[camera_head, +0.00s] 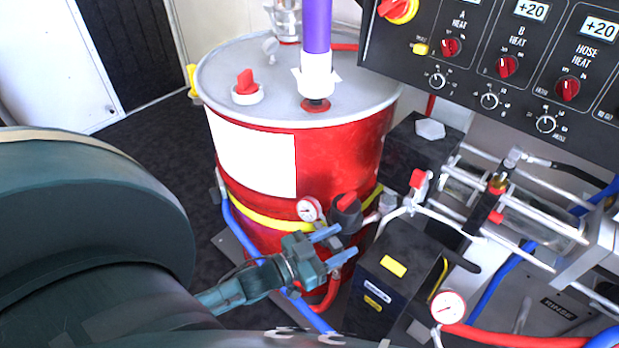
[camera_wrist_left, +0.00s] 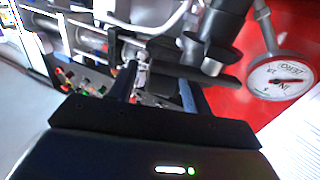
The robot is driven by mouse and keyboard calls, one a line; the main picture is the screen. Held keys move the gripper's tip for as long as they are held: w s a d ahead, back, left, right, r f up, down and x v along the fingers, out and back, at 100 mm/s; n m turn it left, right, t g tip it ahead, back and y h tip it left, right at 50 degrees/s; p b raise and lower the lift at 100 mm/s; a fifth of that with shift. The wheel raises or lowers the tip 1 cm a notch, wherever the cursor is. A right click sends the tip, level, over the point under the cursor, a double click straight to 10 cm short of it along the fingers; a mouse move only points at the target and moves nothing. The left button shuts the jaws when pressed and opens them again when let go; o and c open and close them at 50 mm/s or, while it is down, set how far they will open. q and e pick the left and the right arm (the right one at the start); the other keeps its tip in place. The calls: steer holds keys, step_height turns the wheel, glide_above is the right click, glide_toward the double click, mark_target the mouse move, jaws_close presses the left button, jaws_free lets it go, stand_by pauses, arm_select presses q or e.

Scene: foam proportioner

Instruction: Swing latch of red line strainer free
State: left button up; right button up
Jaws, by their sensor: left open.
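The likely red line strainer (camera_head: 346,214) is a dark cylindrical fitting with a red top, in front of the red drum and beside a round gauge (camera_head: 309,209). In the left wrist view a dark cylindrical fitting (camera_wrist_left: 222,28) stands at the upper right, next to the gauge (camera_wrist_left: 281,77). I cannot make out its latch clearly in either view. My left gripper (camera_head: 337,246) is open, its two blue-grey fingers pointing right, just below the fitting. In the left wrist view the fingers (camera_wrist_left: 158,88) reach toward dark parts and a metal fitting; nothing is clearly held.
The red drum (camera_head: 355,150) stands behind the gripper. A black block with a yellow label (camera_head: 393,266) is close to its right. Blue hose (camera_head: 245,237) and red hose (camera_head: 480,335) run nearby. The control panel (camera_head: 500,60) is at the upper right. Dark floor is open at left.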

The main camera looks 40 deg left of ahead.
arm_select(q)
steer(key=v, duration=1.1)
steer(key=shift+s, duration=0.3)
